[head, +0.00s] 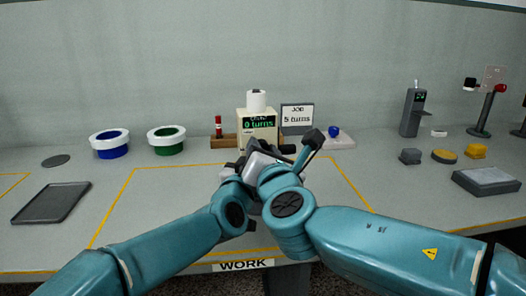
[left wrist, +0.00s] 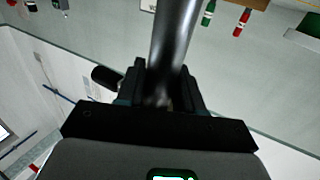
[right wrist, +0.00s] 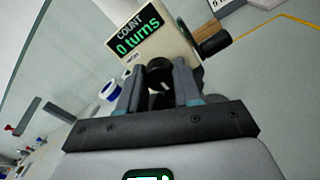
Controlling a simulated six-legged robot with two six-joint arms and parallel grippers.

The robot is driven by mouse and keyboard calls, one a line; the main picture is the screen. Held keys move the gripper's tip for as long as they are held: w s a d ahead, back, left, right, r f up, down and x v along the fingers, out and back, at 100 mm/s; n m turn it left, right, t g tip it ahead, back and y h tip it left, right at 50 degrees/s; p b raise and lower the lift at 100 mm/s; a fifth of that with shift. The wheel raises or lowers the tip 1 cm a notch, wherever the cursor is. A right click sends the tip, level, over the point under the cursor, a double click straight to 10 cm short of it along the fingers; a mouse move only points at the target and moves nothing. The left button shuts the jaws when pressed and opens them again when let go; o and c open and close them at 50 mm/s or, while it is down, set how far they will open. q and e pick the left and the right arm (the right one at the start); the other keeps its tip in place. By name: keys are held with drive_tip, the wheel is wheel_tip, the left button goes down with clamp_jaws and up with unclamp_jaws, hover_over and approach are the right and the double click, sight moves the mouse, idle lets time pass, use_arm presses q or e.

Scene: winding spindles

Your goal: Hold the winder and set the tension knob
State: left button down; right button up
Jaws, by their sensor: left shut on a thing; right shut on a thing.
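The winder (head: 257,124) is a cream box at the back middle of the work area, with a white spool (head: 256,101) on top. Its display reads "COUNT 0 turns", also in the right wrist view (right wrist: 137,35). My right gripper (head: 258,158) is shut on a round black knob (right wrist: 159,70) low on the winder's front, seen in the right wrist view. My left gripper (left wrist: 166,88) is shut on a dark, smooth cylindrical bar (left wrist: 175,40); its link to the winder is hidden. In the head view the wrists crowd together and hide both grips.
A job card (head: 297,116) reads "5 turns". A dark handle (head: 287,148) sticks out at the winder's right. Blue (head: 110,145) and green (head: 167,140) white-rimmed tubs stand left, beyond a grey tray (head: 52,203). A dark instrument (head: 412,112) stands right. The yellow-outlined front area is mostly clear.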

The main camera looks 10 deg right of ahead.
drive_tip(key=shift+m, duration=3.7)
drive_tip(key=shift+a, duration=0.1)
drive_tip(key=shift+r, duration=0.1)
drive_tip(key=o, duration=1)
drive_tip(key=shift+o, duration=0.2)
drive_tip(key=shift+f, duration=0.25)
